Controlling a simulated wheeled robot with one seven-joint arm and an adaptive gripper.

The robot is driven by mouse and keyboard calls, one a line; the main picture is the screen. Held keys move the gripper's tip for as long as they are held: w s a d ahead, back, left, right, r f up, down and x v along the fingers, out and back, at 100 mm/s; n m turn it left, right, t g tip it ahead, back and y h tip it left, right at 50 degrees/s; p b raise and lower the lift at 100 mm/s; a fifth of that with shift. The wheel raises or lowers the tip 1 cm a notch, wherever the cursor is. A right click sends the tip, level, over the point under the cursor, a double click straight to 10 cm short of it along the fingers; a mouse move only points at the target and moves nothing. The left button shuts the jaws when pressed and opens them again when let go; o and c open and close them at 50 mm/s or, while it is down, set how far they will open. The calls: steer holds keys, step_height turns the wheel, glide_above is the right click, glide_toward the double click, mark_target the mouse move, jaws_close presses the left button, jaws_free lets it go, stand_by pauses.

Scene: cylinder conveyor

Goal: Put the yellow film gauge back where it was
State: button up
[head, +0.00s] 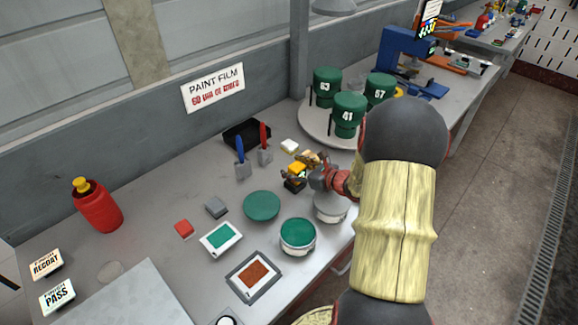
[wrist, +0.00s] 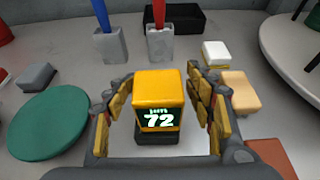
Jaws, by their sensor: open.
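The yellow film gauge (wrist: 159,88) stands upright on a dark base on the grey bench, its screen reading 72 and facing the wrist camera. It also shows small in the head view (head: 297,168), partly covered by my gripper (head: 303,166). In the wrist view my gripper (wrist: 160,95) is open, with one finger on each side of the gauge. A narrow gap seems to show on both sides. Whether the dark base (wrist: 158,138) is part of the gauge or a separate block, I cannot tell.
Blue and red brushes in grey holders (wrist: 110,45) stand behind. White (wrist: 216,53) and tan blocks (wrist: 239,91) lie close at right. A green disc (head: 262,205) and grey block (head: 216,208) lie left. Green cylinders stand on a round turntable (head: 316,131).

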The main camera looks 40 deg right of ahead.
mark_target(302, 170)
steer(key=p+v, duration=0.2)
steer(key=v, duration=0.7)
steer(key=shift+a+r, duration=0.1)
steer(key=shift+r, duration=0.05)
steer(key=s+a+r+n+g+y, duration=0.1)
steer(key=a+r+n+g+y, duration=0.25)
steer(key=a+n, duration=0.7)
steer(key=s+a+r+n+g+y, duration=0.1)
steer(key=a+r+n+g+y, duration=0.3)
steer(key=a, duration=1.1)
steer(key=s+a+r+n+h, duration=0.3)
steer(key=s+r+n+h, duration=0.1)
steer(key=n, duration=0.6)
steer(key=s+a+r+n+h, duration=0.3)
steer(key=s+r+n, duration=0.3)
steer(key=s+n, duration=0.2)
steer(key=shift+s+n+h, duration=0.4)
steer(key=shift+n+h, duration=0.35)
steer(key=shift+n, duration=0.6)
